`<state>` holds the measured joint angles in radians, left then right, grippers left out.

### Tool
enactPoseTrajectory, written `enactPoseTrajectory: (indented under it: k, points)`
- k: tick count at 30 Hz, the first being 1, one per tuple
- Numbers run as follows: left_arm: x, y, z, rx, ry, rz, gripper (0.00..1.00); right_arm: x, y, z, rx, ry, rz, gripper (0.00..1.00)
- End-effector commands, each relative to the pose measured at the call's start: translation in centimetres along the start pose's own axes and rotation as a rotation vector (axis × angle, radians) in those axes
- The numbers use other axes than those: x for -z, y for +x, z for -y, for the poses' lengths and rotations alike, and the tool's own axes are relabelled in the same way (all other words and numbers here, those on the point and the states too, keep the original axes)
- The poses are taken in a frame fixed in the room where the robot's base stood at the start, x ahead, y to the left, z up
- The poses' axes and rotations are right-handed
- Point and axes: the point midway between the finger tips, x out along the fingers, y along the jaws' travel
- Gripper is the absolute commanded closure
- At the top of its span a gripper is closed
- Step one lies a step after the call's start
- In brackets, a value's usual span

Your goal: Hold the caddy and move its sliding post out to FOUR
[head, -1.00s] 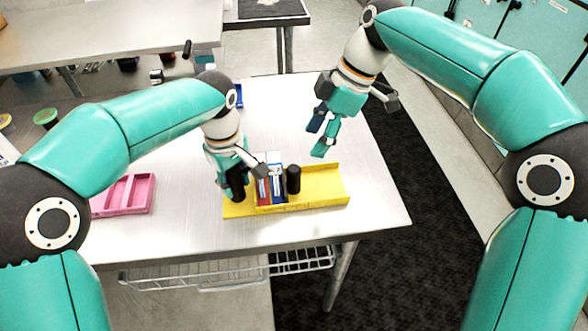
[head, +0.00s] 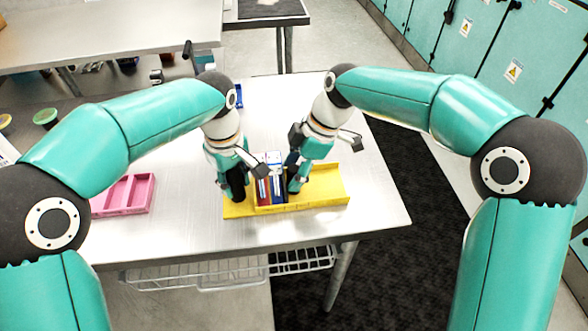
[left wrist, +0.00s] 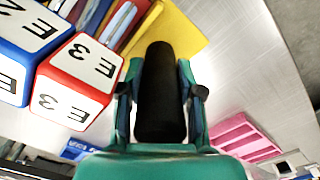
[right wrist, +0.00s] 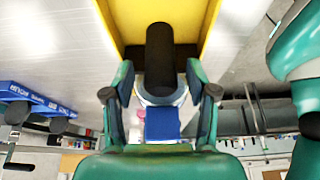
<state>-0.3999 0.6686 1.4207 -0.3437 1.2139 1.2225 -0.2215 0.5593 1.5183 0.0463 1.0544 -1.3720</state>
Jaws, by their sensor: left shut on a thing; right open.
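The yellow caddy (head: 325,190) lies on the table with red and blue modules (head: 268,188) standing in its middle. The left wrist view shows a red-edged module marked E 3 (left wrist: 72,80) and a blue-edged one marked E 2 (left wrist: 28,40). My left gripper (head: 234,188) is shut on the black post (left wrist: 160,92) at the caddy's left end. My right gripper (head: 297,180) is open, just right of the modules. In the right wrist view another black post (right wrist: 160,60) stands between its spread fingers, with gaps at the sides. No FOUR mark is readable.
A pink tray (head: 124,195) sits on the table left of the caddy. Blue bins (right wrist: 35,98) show in the right wrist view. The table right of the caddy is clear up to its edge (head: 395,190).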

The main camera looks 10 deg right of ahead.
Motion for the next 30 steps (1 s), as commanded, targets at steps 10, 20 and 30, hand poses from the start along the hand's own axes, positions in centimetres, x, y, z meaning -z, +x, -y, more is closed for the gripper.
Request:
enactPoseTrajectory:
  k: [10,20,30]
  points:
    - [0.0,0.0,0.0,-0.001,0.0,0.001,1.0,0.0,0.1,0.0,0.0,0.0,0.0,0.56]
    - [0.0,0.0,0.0,0.0,0.0,0.001,1.0,0.0,0.1,0.0,-0.001,0.0,0.0,1.0]
    - [0.0,0.0,0.0,0.0,0.001,0.001,1.0,-1.5,-0.6,-0.1,-0.004,0.003,-0.001,1.0]
